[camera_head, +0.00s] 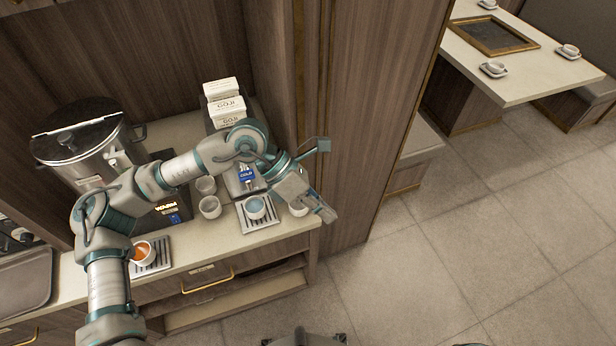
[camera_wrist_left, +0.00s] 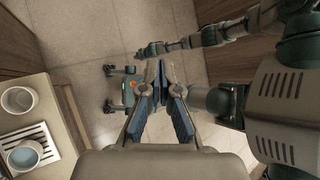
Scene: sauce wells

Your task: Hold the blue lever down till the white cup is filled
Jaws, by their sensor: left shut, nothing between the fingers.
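The cold dispenser (camera_head: 231,132) stands at the back of the counter, partly behind my left arm, with a blue COLD panel (camera_head: 246,172) on its front. I cannot make out the blue lever separately. A white cup (camera_head: 255,207) with bluish contents stands on a slatted drip tray (camera_head: 259,226) below the panel. The cup also shows in the left wrist view (camera_wrist_left: 22,156). My left gripper (camera_head: 327,213) is shut and empty, right of that cup and beyond the counter edge, apart from it. My right gripper (camera_wrist_left: 152,50) shows small in the left wrist view; its jaws are unclear.
White cups (camera_head: 210,207) stand left of the tray, and another (camera_head: 298,209) right of it, partly hidden by my left gripper. A steel WARM urn (camera_head: 88,148) stands left. A cup of orange liquid (camera_head: 141,250) sits on another tray. Open floor (camera_head: 450,250) lies right.

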